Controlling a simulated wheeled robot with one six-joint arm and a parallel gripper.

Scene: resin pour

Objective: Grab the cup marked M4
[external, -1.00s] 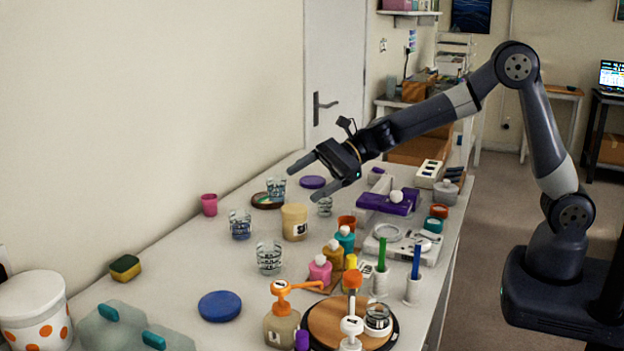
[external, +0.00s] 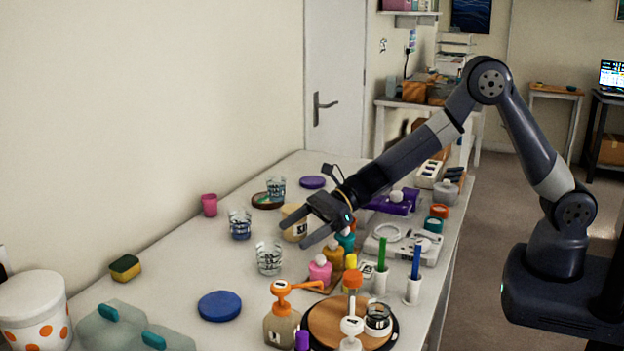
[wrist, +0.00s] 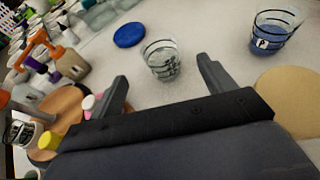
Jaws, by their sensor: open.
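A clear cup with dark bands (external: 269,258) stands upright on the table. In the wrist view this clear cup (wrist: 161,58) lies ahead of and between my fingers, apart from them; the mark on it is too small to read. A cup with blue contents (external: 240,224) stands behind it; in the wrist view this blue cup (wrist: 274,34) is at the upper right with a small pale label. Another clear cup (external: 277,188) stands farther back. I cannot tell which is marked M4. My gripper (external: 294,233) is open and empty, above the table beside the clear cup.

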